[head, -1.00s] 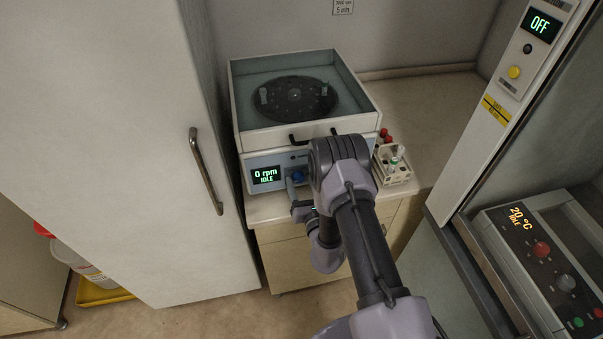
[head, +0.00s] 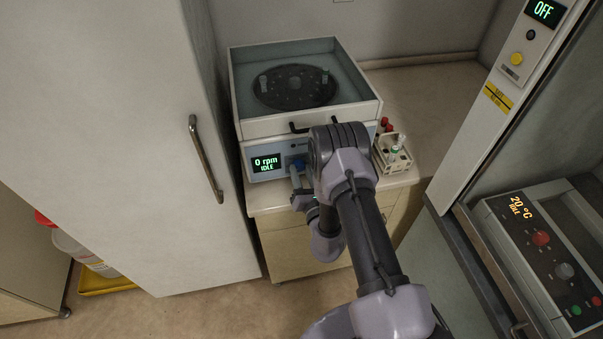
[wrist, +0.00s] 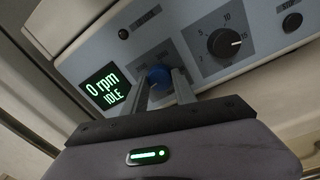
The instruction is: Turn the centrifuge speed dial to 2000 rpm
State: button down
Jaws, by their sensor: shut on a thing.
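The centrifuge (head: 281,127) stands on the bench with its lid open and its rotor showing. Its display (head: 267,163) reads 0 rpm, IDLE; it also shows in the wrist view (wrist: 106,89). The blue speed dial (wrist: 158,77) is on the front panel right of the display, and it shows small in the head view (head: 299,163). My gripper (wrist: 162,84) is shut on the blue dial, one finger on each side. Scale marks around the blue dial are mostly hidden by the fingers. My arm hides the right part of the panel in the head view.
A black timer dial (wrist: 224,42) is just right of the blue dial. A tube rack (head: 392,155) stands right of the centrifuge. A tall white cabinet (head: 110,130) is close on the left. An instrument with an OFF display (head: 543,11) is on the right.

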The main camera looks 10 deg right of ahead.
jog(key=m+b, duration=0.1)
jog(key=m, duration=0.5)
jog(key=shift+w, duration=0.1)
jog(key=m, duration=0.6)
jog(key=shift+m+t+h+b, duration=0.3)
jog(key=shift+m+t+b, duration=0.1)
jog(key=shift+r, duration=0.1)
jog(key=c, duration=1)
grip_release()
